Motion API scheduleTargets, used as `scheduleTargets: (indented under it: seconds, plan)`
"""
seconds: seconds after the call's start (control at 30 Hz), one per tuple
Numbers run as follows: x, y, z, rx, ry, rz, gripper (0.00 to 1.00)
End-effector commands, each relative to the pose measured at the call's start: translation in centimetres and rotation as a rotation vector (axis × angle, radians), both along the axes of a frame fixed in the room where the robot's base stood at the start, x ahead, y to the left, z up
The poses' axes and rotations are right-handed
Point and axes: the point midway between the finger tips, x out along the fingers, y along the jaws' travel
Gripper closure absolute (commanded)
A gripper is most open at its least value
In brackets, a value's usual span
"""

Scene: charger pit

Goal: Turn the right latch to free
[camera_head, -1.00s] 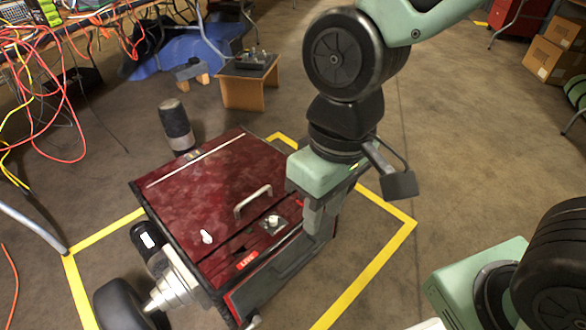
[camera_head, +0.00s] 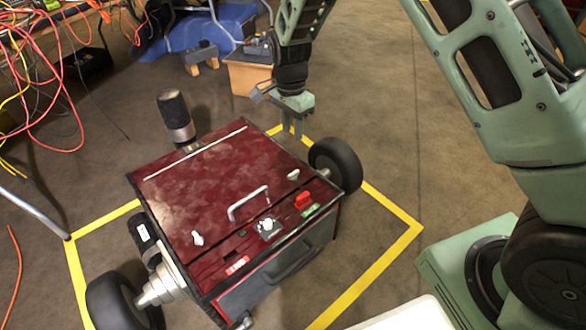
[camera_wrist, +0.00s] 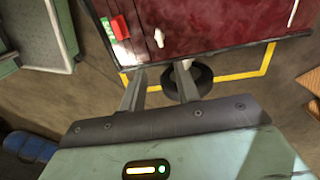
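The right latch (camera_head: 293,175) is a small white tab on the dark red lid (camera_head: 195,190), near its right edge. It also shows in the wrist view (camera_wrist: 159,38), beyond my fingertips. The left latch (camera_head: 197,239) is a similar white tab near the lid's front left. My gripper (camera_head: 293,131) hangs beside the back right edge of the box, apart from the right latch. In the wrist view my gripper (camera_wrist: 154,72) has its two fingers spread with nothing held between them.
A silver handle (camera_head: 248,203) stands up from the lid. A black wheel (camera_head: 336,165) juts out at right. Yellow tape (camera_head: 375,268) surrounds the box.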

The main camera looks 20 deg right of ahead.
Motion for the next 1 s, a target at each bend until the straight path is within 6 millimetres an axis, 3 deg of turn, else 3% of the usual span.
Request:
scheduleTargets:
  seconds: [0.1, 0.6, 0.8, 1.0]
  plan:
    - [-0.2, -0.1, -2.9, 0.000, 0.003, 0.000, 0.68]
    - [-0.5, -0.2, -12.9, 0.000, 0.002, 0.002, 0.68]
    - [-0.5, -0.2, -15.0, 0.001, 0.001, 0.003, 0.68]
    - [-0.5, -0.2, -15.6, 0.001, -0.001, 0.003, 0.68]
